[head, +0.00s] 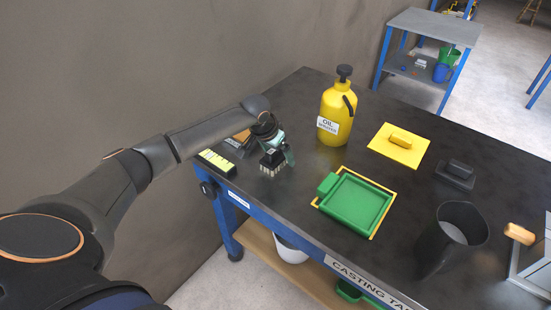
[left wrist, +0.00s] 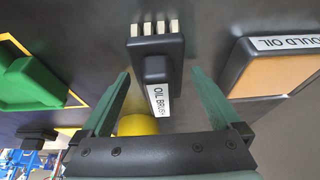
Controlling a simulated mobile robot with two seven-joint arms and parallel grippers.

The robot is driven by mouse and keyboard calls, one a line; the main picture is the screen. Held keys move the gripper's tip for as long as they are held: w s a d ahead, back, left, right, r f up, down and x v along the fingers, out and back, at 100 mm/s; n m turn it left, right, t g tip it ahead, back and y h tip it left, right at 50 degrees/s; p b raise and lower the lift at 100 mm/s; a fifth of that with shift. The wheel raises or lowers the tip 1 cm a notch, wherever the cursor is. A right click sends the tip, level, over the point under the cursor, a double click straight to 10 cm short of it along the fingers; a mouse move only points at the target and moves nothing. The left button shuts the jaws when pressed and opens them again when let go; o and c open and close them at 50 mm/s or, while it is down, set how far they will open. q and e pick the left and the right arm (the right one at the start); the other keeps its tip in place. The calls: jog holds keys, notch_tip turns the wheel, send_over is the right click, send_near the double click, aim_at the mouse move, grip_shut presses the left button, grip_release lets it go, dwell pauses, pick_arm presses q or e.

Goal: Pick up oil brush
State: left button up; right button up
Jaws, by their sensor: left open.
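The oil brush is a black block with a row of pale bristles. In the head view, the oil brush (head: 272,161) is at the table's left part, partly hidden by my left gripper (head: 281,148). In the left wrist view, the oil brush (left wrist: 158,47) lies ahead with its black handle and white "OIL BRUSH" label pointing toward my left gripper (left wrist: 162,80). The gripper's two green fingers are spread apart, one on each side of the handle. Clear gaps show on both sides, and nothing is held. My right gripper is out of view.
A mould oil tray (left wrist: 273,70) lies to one side of the brush. A yellow oil sprayer (head: 337,108) stands behind. A green tray (head: 357,204) lies to the right on a yellow-outlined spot. A black bin (head: 452,240) and yellow plate (head: 398,147) are farther right.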

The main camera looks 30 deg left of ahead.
pick_arm(q)
jog(key=shift+w+f, duration=0.15)
jog(key=shift+f, duration=0.1)
jog(key=shift+c, duration=0.4)
jog(key=c, duration=1.4)
jog(key=shift+c, duration=0.2)
jog(key=shift+r, duration=0.15)
jog(key=shift+r, duration=0.6)
jog(key=s+d+r+p, duration=0.1)
jog(key=s+d+r, duration=0.6)
jog(key=d+r, duration=0.4)
jog(key=shift+s+d+r, duration=0.3)
jog(key=shift+s+d, duration=0.05)
jog(key=shift+s, duration=0.05)
